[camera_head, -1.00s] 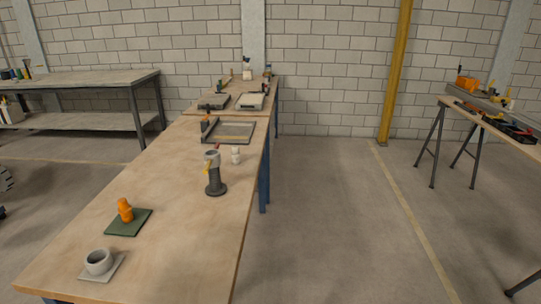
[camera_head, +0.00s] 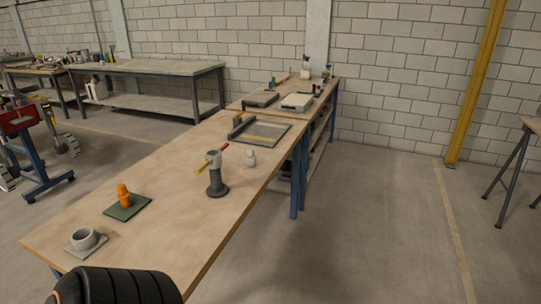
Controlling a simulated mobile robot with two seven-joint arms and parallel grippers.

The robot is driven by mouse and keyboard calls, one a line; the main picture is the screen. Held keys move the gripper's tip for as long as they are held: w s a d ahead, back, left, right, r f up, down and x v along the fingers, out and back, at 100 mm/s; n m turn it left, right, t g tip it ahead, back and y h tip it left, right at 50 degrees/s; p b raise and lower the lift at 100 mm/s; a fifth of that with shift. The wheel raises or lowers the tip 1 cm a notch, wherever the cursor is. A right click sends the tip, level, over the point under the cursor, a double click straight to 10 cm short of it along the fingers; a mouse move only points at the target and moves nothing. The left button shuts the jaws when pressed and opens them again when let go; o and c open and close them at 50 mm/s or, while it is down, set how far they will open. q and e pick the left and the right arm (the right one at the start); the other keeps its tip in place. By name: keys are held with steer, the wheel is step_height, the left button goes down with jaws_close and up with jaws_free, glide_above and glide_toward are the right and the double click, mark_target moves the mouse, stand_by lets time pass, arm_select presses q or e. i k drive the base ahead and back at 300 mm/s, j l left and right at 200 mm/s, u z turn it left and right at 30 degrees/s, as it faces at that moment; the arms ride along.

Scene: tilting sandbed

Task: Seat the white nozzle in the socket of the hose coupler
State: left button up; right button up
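A small white piece (camera_head: 250,158), which looks like the white nozzle, stands upright on the wooden bench near its right edge. Just left of it and nearer to me stands an upright dark ribbed post on a round base, with a grey open-topped head and a yellow and red lever across it; it looks like the hose coupler (camera_head: 217,180). The white piece and the coupler are apart. The inside of the socket is too small to make out. Neither of my grippers is in view; a dark rounded part of my own arm shows at the bottom left.
The wooden bench (camera_head: 165,215) carries an orange piece (camera_head: 123,196) on a green mat (camera_head: 133,211), a grey cup (camera_head: 84,239) on a square plate, and a shallow tray (camera_head: 265,130) farther back. Floor right of the bench is clear. A red trolley (camera_head: 22,119) stands far left.

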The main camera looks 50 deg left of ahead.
mark_target(218, 189)
steer(key=i+u, duration=0.7)
steer(key=i+l+u, duration=0.1)
steer(key=i+u, duration=0.55)
steer(key=i+l+u, duration=0.1)
steer(key=i+u, duration=0.15)
steer(key=u, duration=0.15)
steer(key=i+l+u, duration=0.2)
steer(key=u, duration=0.15)
steer(key=i, duration=0.1)
